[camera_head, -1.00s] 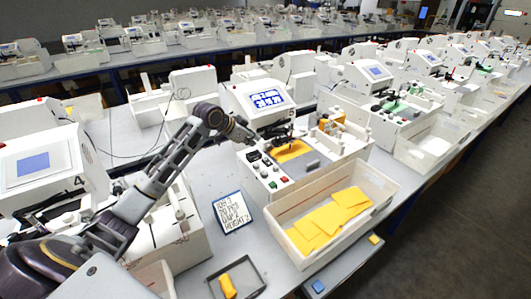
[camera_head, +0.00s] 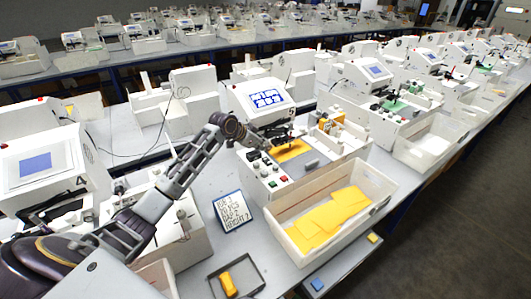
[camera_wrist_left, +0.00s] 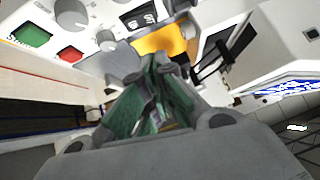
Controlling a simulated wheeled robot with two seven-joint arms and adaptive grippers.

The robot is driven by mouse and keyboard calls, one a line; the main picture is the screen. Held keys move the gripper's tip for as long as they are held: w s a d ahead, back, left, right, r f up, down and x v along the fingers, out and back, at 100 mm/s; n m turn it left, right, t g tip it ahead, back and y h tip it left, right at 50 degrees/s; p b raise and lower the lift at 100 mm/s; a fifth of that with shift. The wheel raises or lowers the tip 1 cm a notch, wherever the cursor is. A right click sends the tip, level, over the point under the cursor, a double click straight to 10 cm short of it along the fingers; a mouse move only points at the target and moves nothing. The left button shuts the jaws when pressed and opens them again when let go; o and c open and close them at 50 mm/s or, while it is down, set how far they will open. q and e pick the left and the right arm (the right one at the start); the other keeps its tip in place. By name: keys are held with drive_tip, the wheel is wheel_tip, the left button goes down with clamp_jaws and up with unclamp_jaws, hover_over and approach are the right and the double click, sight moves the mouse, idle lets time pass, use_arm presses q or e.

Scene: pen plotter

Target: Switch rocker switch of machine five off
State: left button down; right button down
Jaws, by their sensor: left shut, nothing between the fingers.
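Machine five is the white plotter (camera_head: 240,97) in the middle of the head view, with a lit blue-and-white screen (camera_head: 266,98). Its front panel carries black rocker switches (camera_wrist_left: 140,17), seen at the top of the left wrist view, partly cut off by the frame edge. My left gripper (camera_head: 266,144) is shut and empty above the panel, close to the switches and the yellow sheet. In the left wrist view its green-padded fingertips (camera_wrist_left: 163,66) appear just below the switches and sheet; contact cannot be told. My right gripper is not in view.
Knobs (camera_wrist_left: 72,12), a green button (camera_wrist_left: 32,34) and a red button (camera_wrist_left: 70,54) sit beside the switches. A white bin (camera_head: 285,247) with yellow sheets stands in front of the machine. A job card (camera_head: 231,212) and a grey tray (camera_head: 254,270) lie nearby.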

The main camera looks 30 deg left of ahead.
sight(266, 159)
use_arm(q)
drive_tip(key=x, duration=0.3)
drive_tip(key=shift+w+d+p, duration=0.1)
drive_tip(key=shift+w+p, duration=0.05)
drive_tip(key=shift+p, duration=0.2)
drive_tip(key=shift+w+a+f+p, duration=0.15)
drive_tip(key=shift+f+p, duration=0.15)
drive_tip(key=shift+f, duration=0.8)
drive_tip(key=shift+w+a+f+p, duration=0.15)
drive_tip(key=shift+f+p, duration=0.1)
drive_tip(key=shift+f, duration=0.85)
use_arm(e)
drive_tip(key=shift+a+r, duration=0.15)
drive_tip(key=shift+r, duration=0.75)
